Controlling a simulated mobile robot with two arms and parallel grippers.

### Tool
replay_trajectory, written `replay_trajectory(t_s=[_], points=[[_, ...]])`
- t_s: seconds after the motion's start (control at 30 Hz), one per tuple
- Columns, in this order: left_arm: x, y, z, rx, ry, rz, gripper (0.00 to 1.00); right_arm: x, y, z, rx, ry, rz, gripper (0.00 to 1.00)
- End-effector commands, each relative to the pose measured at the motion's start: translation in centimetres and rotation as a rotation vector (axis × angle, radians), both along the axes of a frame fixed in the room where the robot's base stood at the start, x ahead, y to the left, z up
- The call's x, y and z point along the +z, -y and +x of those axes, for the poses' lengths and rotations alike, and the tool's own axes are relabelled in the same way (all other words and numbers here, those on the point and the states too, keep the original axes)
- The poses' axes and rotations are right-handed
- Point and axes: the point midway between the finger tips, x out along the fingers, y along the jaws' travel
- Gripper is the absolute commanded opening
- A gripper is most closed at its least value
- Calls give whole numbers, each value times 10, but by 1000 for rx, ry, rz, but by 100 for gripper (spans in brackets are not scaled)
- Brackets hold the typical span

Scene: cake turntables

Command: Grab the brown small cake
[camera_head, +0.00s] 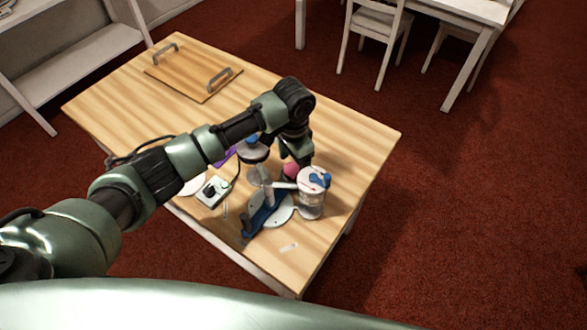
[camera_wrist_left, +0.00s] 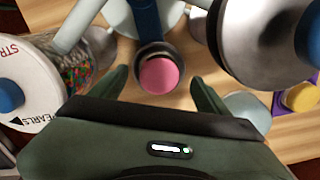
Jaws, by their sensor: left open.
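No brown cake shows clearly in either view. A round pink-topped piece (camera_wrist_left: 159,75) sits in a dark round cup or holder (camera_wrist_left: 154,48) in the left wrist view. A pink round shape (camera_head: 291,169) also shows beside my left gripper (camera_head: 299,160) in the head view. My left gripper (camera_wrist_left: 160,84) is open, with one finger on each side of the pink-topped piece in the wrist picture. I cannot tell whether the fingers reach down to its level. My right gripper is not in view.
A clear jar of coloured sprinkles (camera_wrist_left: 78,62) with a white lid (camera_wrist_left: 32,92) stands close on the left in the wrist view. A dark-and-white round canister (camera_wrist_left: 255,38) is close on the right. A wooden tray (camera_head: 193,72) lies at the table's far end.

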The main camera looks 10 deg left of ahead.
Motion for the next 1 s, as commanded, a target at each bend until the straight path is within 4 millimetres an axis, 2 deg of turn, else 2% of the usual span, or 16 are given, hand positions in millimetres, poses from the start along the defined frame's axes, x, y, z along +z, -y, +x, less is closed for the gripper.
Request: replay_trajectory(t_s=[0.13, 0.37, 0.4, 0.6, 0.63, 1.0], points=[[-15, 0, 0, -1, 0, 0, 76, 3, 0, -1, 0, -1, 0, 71], [-18, 0, 0, -1, 1, 0, 76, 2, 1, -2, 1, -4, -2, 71], [-18, 0, 0, -1, 1, 0, 74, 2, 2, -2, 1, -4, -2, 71], [-18, 0, 0, -1, 1, 0, 18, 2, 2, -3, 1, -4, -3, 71], [-18, 0, 0, -1, 1, 0, 12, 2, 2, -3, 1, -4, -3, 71], [-16, 0, 0, -1, 2, -1, 11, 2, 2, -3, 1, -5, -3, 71]])
